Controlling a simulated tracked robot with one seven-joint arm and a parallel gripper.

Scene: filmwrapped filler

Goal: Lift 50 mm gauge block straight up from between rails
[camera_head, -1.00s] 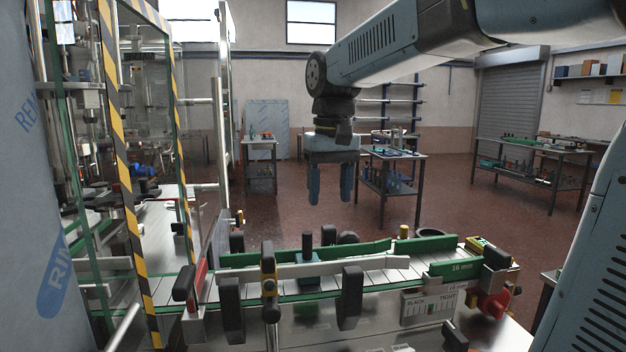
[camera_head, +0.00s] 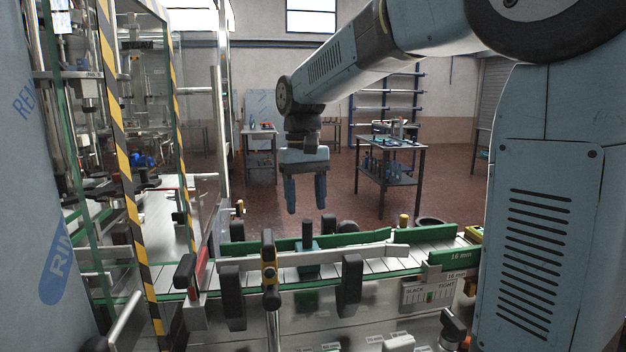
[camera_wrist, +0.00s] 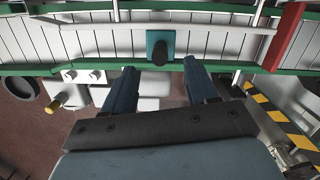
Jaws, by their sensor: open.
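The gauge block (camera_head: 308,262) is a teal block with a black upright knob on top. It stands on the slatted conveyor between the green-edged rails (camera_head: 350,240). In the wrist view the block (camera_wrist: 153,38) shows near the top middle, beyond the fingertips. My gripper (camera_head: 306,205) hangs above and behind the block in the head view, pointing down, its two blue fingers apart and empty. In the wrist view my gripper (camera_wrist: 160,72) is open, with clear space between its fingers and the block.
A pale guide bar (camera_head: 340,256) runs along the near side, with black clamp knobs (camera_head: 350,280) and a yellow-black post (camera_head: 268,258) in front. A glass guard with striped edges (camera_head: 125,180) stands at left. A yellow-capped post (camera_head: 404,221) stands behind the far rail.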

